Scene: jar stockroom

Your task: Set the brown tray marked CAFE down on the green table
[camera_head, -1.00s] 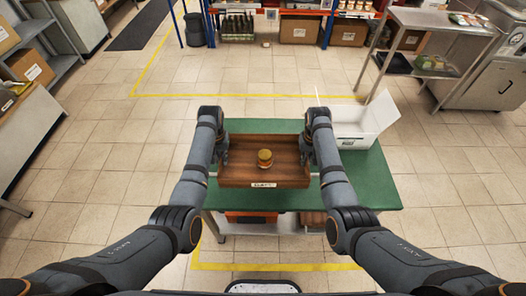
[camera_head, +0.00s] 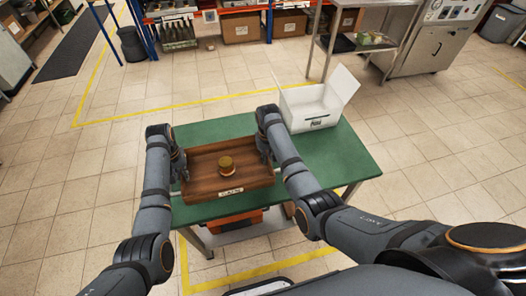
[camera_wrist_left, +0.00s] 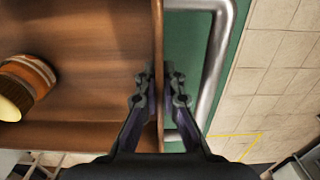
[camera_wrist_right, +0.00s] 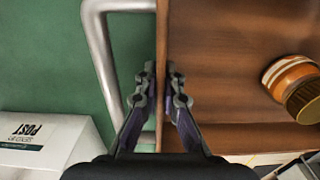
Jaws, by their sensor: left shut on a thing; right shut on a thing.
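The brown tray (camera_head: 205,198) with a pale label (camera_head: 231,191) on its front wall is over the left part of the green table (camera_head: 335,165). I cannot tell whether it touches the tabletop. A jar (camera_head: 227,165) with a yellowish lid stands in the tray. My left gripper (camera_head: 181,170) is shut on the tray's left wall, with one finger on each side of it in the left wrist view (camera_wrist_left: 159,85). My right gripper (camera_head: 265,152) is shut on the right wall, likewise in the right wrist view (camera_wrist_right: 163,85).
An open white box (camera_head: 310,108) stands on the table's back right corner, near my right gripper. A bent metal bar (camera_wrist_left: 222,50) lies outside the tray wall; a similar bar (camera_wrist_right: 103,55) shows on the right.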

